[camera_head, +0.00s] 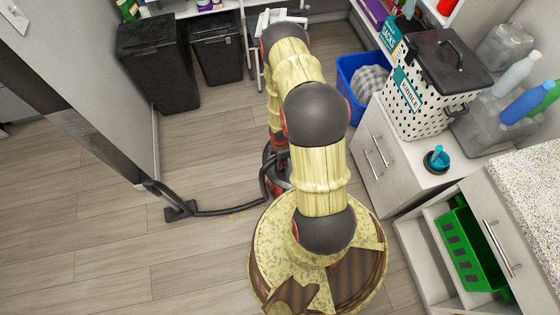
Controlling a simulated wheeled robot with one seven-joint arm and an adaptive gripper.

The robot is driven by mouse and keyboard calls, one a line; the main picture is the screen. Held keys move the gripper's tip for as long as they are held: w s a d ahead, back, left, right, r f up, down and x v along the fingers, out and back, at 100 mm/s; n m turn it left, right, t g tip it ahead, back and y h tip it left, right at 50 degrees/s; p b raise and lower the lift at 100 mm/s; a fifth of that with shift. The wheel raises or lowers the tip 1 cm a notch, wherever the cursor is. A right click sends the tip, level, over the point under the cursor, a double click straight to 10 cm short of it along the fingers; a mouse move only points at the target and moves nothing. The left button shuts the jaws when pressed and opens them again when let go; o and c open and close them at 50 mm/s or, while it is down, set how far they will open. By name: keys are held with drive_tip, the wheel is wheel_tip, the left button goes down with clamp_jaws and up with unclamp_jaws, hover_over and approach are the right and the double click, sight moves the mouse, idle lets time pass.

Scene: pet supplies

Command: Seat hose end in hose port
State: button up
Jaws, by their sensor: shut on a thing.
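A black hose (225,211) runs over the wood floor, from a flat black floor head (181,210) at left to a red and black machine, seemingly a vacuum cleaner (270,160), at centre. Near the machine the hose rises in a tight curve. My pale yellow arm reaches forward from my base and covers most of the machine. My gripper is hidden behind my arm, so its fingers and anything between them do not show. The hose port and the hose end cannot be made out.
Two black bins (158,65) (217,50) stand at the back left. A blue tub (355,75) stands beyond the white cabinet (385,150) at right. A polka-dot container (420,105) and a small dark bowl (436,161) top the cabinet. Floor at left is mostly clear.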

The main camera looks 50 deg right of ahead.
drive_tip(key=o, duration=1.2)
drive_tip(key=shift+o, duration=0.2)
wheel_tip(320, 180, up, 12)
idle(0.3)
